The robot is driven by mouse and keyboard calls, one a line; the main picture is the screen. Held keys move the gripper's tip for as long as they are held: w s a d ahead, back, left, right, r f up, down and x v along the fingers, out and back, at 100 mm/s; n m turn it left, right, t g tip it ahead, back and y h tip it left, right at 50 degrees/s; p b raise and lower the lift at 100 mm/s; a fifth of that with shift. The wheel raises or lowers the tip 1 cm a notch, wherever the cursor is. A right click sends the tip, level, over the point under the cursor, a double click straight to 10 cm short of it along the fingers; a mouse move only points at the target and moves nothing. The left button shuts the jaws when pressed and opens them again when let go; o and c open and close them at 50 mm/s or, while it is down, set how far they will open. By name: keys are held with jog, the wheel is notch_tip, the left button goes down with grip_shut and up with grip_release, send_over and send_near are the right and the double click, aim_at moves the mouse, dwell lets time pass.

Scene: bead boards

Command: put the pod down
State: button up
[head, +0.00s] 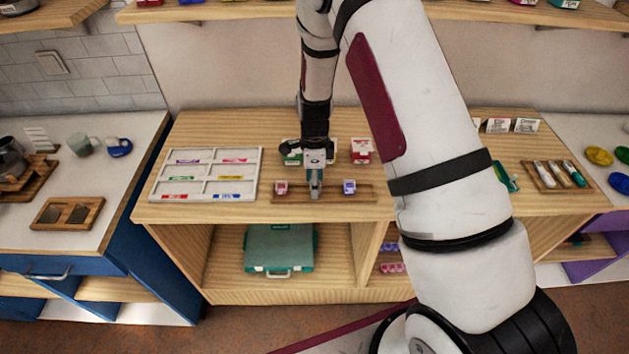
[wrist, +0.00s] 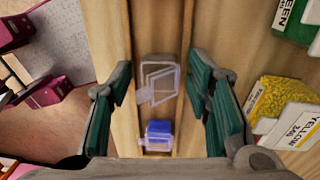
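My gripper (head: 316,188) is over the wooden rack (head: 328,196) on the middle counter. In the wrist view its two teal-padded fingers (wrist: 164,95) stand wide apart, with a gap on each side of a clear pod (wrist: 160,80). The clear pod looks empty and appears to rest on the wooden rack; exact contact is hard to tell. A clear pod with blue contents (wrist: 158,134) is close by in the same line; it shows in the head view (head: 349,187) right of my gripper. A pod with red contents (head: 281,188) is to its left.
A white sectioned tray (head: 210,196) with coloured labels lies left of the rack. Behind the rack are a green box (head: 291,152) and a red-and-white box (head: 361,151). A yellow-filled pack (wrist: 285,100) is near the right finger. My arm hides part of the counter's right side.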

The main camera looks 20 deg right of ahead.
jog(key=s+r+n+t+b, duration=0.1)
jog(key=s+r+n, duration=0.15)
jog(key=r, duration=0.85)
jog(key=s+r+n+t+b, duration=0.1)
jog(key=r+n, duration=0.2)
jog(key=r, duration=0.9)
jog(key=s+r+n+t, duration=0.2)
jog(key=s+r+n, duration=0.4)
jog(key=s+n, duration=0.2)
jog(key=s+r+n+t, duration=0.2)
jog(key=s+r+n, duration=0.5)
jog(key=s, duration=0.5)
jog(key=shift+s+n, duration=0.15)
jog(key=shift+n, duration=0.4)
